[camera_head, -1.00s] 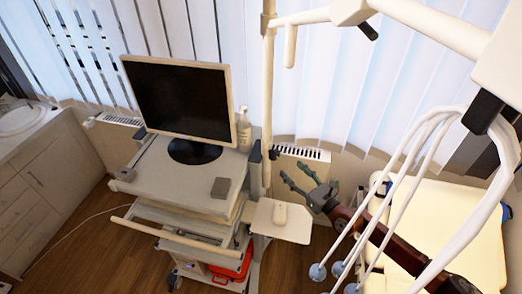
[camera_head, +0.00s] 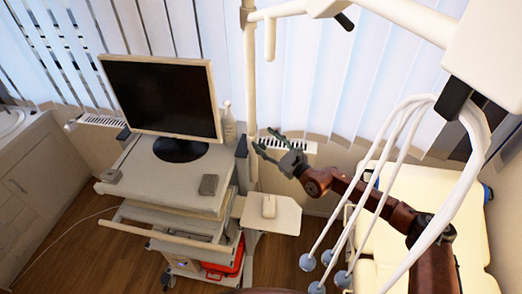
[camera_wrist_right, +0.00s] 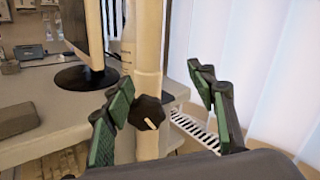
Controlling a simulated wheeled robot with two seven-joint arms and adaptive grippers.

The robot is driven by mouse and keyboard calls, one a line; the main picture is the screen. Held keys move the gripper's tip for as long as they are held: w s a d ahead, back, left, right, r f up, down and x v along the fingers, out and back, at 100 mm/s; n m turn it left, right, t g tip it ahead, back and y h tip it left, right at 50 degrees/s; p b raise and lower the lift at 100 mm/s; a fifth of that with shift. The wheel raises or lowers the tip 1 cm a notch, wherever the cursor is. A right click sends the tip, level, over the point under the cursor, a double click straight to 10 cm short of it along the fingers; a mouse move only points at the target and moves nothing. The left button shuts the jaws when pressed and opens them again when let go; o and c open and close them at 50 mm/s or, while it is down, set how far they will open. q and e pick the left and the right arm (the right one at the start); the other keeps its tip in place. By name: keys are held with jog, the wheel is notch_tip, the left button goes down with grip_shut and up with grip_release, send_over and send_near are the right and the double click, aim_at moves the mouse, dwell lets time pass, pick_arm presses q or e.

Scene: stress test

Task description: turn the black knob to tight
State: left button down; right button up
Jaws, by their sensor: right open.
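The black knob (camera_wrist_right: 147,112) is on the front of the cream upright pole (camera_wrist_right: 148,50) in the right wrist view. It is faceted, with a short pale mark on its face. My right gripper (camera_wrist_right: 160,82) is open, its green-padded fingers on either side of the view. The knob appears between them, much closer to the left finger; I cannot tell whether they touch. In the head view my right gripper (camera_head: 262,143) is beside the pole (camera_head: 250,95), fingers pointing left toward it. I cannot make out the knob clearly there. My left gripper is not in view.
A cart with a monitor (camera_head: 160,95) stands left of the pole, a white bottle (camera_head: 229,124) behind it. A small shelf (camera_head: 284,215) holds a white mouse-like object (camera_head: 268,206). White hoses (camera_head: 385,190) hang close to my right arm. A radiator (camera_head: 297,146) is behind.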

grip_shut()
dwell(0.5)
jog(key=c, duration=1.4)
grip_release()
jog(key=shift+o, duration=0.2)
grip_release()
jog(key=v, duration=1.2)
jog(key=shift+a+f, duration=0.1)
